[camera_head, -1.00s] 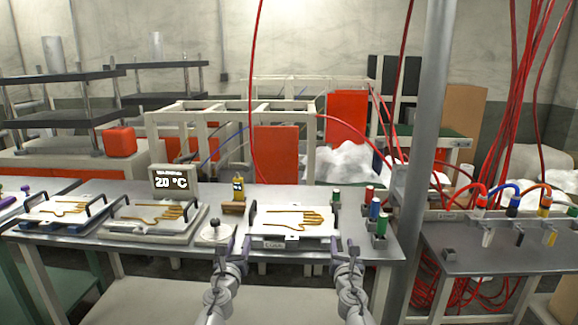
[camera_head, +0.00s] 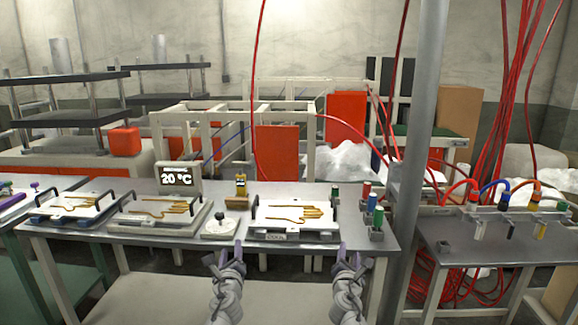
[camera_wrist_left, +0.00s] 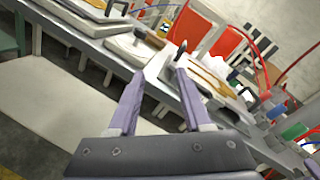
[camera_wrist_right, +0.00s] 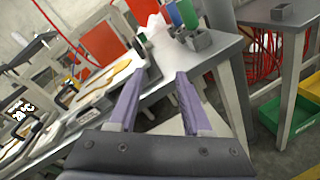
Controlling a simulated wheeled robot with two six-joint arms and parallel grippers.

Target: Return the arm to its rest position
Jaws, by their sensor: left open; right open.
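My left gripper (camera_head: 227,251) is open and empty in the head view, just in front of the table's front edge. Its two purple fingers stand apart in the left wrist view (camera_wrist_left: 155,90). My right gripper (camera_head: 350,254) is open and empty at the same edge, further right. Its purple fingers are apart in the right wrist view (camera_wrist_right: 155,95). A white tray (camera_head: 268,222) with a golden hand shape (camera_head: 300,214) and dark handles lies on the table behind the grippers. Neither gripper touches it.
The metal table (camera_head: 225,190) also carries two similar hand trays, a 20 °C display (camera_head: 177,178), a round white dial piece (camera_head: 218,226) and small coloured tubes (camera_head: 371,204). A grey post (camera_head: 415,150) stands right of the table. A side bench (camera_head: 480,250) holds cables.

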